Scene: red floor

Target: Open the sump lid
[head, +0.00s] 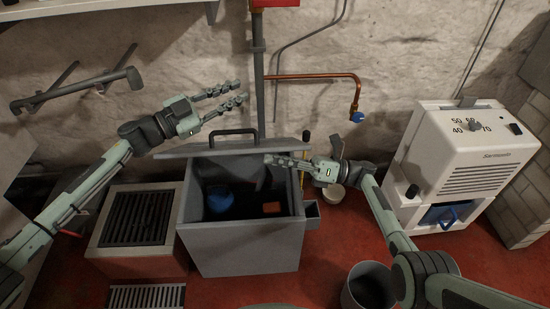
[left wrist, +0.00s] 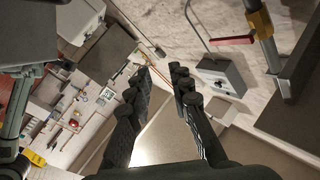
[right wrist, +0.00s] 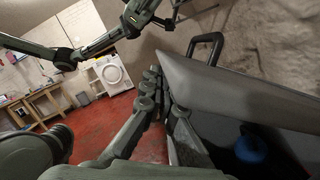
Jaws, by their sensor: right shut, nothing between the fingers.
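The grey sump box (head: 245,245) stands mid-floor with its inside showing. A blue round thing (head: 220,200) and an orange block (head: 271,208) show inside. The grey lid (head: 185,151) is raised, seen nearly edge-on along the back of the opening, its dark handle (head: 233,132) on its far side. My right gripper (head: 268,160) is shut and empty, its fingers at the lid's near side; in the right wrist view they lie beside the lid (right wrist: 225,90). Whether they touch cannot be told. My left gripper (head: 243,92) is open and empty, above and behind the lid.
A white dehumidifier (head: 460,155) stands at right, a dark bucket (head: 369,287) at the front right. A grated box (head: 135,220) sits left of the sump. A vertical pipe (head: 259,75) and copper pipe (head: 315,76) run along the wall behind.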

